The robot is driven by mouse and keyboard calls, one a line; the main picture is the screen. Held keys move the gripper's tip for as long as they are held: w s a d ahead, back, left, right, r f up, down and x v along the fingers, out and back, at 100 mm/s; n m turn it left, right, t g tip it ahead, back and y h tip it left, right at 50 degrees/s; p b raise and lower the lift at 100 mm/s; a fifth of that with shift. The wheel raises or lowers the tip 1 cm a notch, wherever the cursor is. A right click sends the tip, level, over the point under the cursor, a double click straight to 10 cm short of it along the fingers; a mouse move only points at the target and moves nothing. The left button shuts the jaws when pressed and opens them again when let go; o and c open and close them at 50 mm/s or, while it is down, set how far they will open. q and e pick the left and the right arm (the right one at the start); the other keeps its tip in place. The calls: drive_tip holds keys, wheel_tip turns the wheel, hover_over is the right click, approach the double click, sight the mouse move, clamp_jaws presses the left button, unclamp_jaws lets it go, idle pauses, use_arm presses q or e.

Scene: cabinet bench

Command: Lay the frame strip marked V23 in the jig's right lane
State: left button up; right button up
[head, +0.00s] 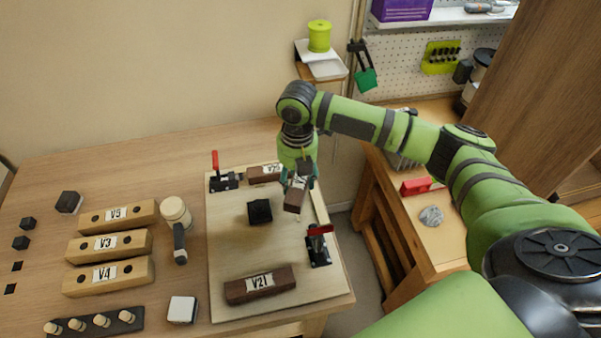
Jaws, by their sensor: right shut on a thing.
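My right gripper (299,183) points down over the right part of the jig board (235,215) and is shut on a dark brown strip (295,198). The held strip is seen nearly end-on, and no mark on it can be read. I cannot tell whether it touches the board. A pale rail (320,206) runs along the board's right side. A brown strip (260,176) lies at the back of the board; its label starts with V2, but the last digit is unclear. Another brown strip, marked V21 (260,284), lies at the front. My left gripper is not in view.
Red-handled clamps stand at the board's back left (223,180) and right (318,247). A black block (260,211) sits mid-board. Left are a mallet (177,220) and light blocks V5 (118,217), V3 (108,246) and V4 (108,277). A gap separates the right-hand bench (425,255).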

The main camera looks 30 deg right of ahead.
drive_tip(key=n, duration=0.2)
drive_tip(key=d+f+n, duration=0.1)
drive_tip(key=n, duration=0.1)
drive_tip(key=shift+w+p, duration=0.3)
drive_tip(key=shift+w, duration=0.05)
drive_tip(key=shift+w+d+f+n, duration=0.1)
drive_tip(key=shift+d+f+n, duration=0.2)
drive_tip(key=shift+n, duration=0.4)
wheel_tip(320, 180, down, 5)
drive_tip(key=b, duration=0.5)
drive_tip(key=shift+r, duration=0.15)
drive_tip(key=shift+f, duration=0.75)
drive_tip(key=shift+p, duration=0.55)
drive_tip(key=shift+f, duration=0.4)
drive_tip(key=shift+a+f, duration=0.15)
drive_tip(key=shift+f, duration=0.1)
idle(0.7)
